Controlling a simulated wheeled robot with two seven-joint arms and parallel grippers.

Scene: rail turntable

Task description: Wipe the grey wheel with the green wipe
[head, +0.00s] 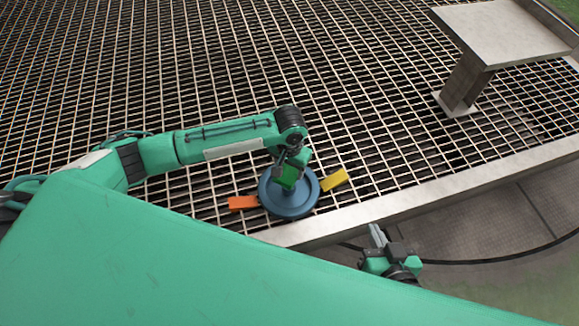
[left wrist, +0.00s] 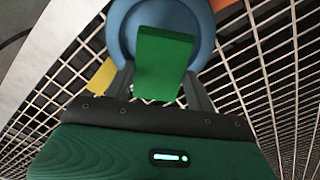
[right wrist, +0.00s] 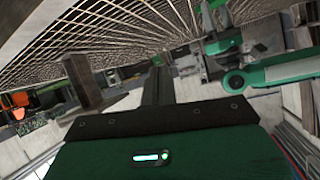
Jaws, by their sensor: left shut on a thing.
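The wheel (head: 289,207) is round and blue-grey, with a raised rim, and lies flat on the grating; it also shows in the left wrist view (left wrist: 123,28). My left gripper (head: 287,178) is shut on the green wipe (head: 285,184), a flat green block seen between the fingers in the left wrist view (left wrist: 163,62). The wipe is over the wheel and hides part of it. I cannot tell whether they touch. My right gripper (head: 377,235) is away from the wheel, beyond the grating's front edge; its fingers (right wrist: 157,86) look together with nothing between them.
An orange block (head: 243,203) lies left of the wheel and a yellow block (head: 334,180) lies right of it, both close to its rim. A pale ledge (head: 400,206) edges the grating. A metal stand (head: 500,35) rises at the far right. The grating behind is clear.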

